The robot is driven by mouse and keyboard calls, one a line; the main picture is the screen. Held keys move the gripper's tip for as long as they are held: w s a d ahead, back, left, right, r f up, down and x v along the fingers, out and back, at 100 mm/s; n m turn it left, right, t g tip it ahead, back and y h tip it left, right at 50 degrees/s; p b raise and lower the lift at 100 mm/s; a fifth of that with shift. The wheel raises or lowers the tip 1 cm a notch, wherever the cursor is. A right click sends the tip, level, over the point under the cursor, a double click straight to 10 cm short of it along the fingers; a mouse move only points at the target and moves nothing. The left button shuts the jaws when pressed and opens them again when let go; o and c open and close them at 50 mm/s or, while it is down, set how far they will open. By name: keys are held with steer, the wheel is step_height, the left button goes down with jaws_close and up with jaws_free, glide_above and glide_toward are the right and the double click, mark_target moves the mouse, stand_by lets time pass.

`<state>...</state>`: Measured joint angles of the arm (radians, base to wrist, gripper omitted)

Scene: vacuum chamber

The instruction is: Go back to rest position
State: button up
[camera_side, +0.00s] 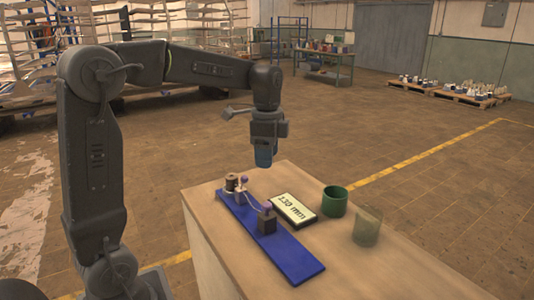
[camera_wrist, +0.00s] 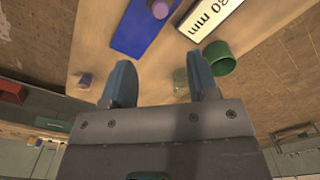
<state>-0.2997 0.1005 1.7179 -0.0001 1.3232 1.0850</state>
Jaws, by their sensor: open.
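My gripper (camera_side: 263,158) hangs pointing down above the far end of the wooden table, clear of everything on it. In the wrist view its two blue fingers (camera_wrist: 162,75) stand wide apart with nothing between them. Below is a blue board (camera_side: 295,262) carrying a brown spool-like part (camera_side: 231,183), a small post with a purple knob, and a dark block (camera_side: 267,222) with a purple top. The board also shows in the wrist view (camera_wrist: 135,38).
A green cup (camera_side: 335,201) and a see-through greenish cup (camera_side: 368,226) stand right of the display. The table (camera_side: 400,275) is bare at its near right. A small purplish object (camera_wrist: 85,80) shows left of my fingers in the wrist view. Open floor surrounds the table.

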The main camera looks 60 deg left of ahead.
steer(key=s+d+f+n+t, duration=0.2)
steer(key=s+d+n+t, duration=0.3)
steer(key=s, duration=1.2)
steer(key=d+n, duration=0.4)
steer(key=d, duration=0.2)
steer(key=shift+d+t, duration=0.2)
steer(key=shift+t, duration=0.1)
steer(key=r+m+g, duration=0.2)
steer(key=m+g, duration=0.4)
steer(key=m, duration=0.3)
glide_above(267, 204)
step_height(267, 204, down, 14)
steer(key=shift+r, duration=0.1)
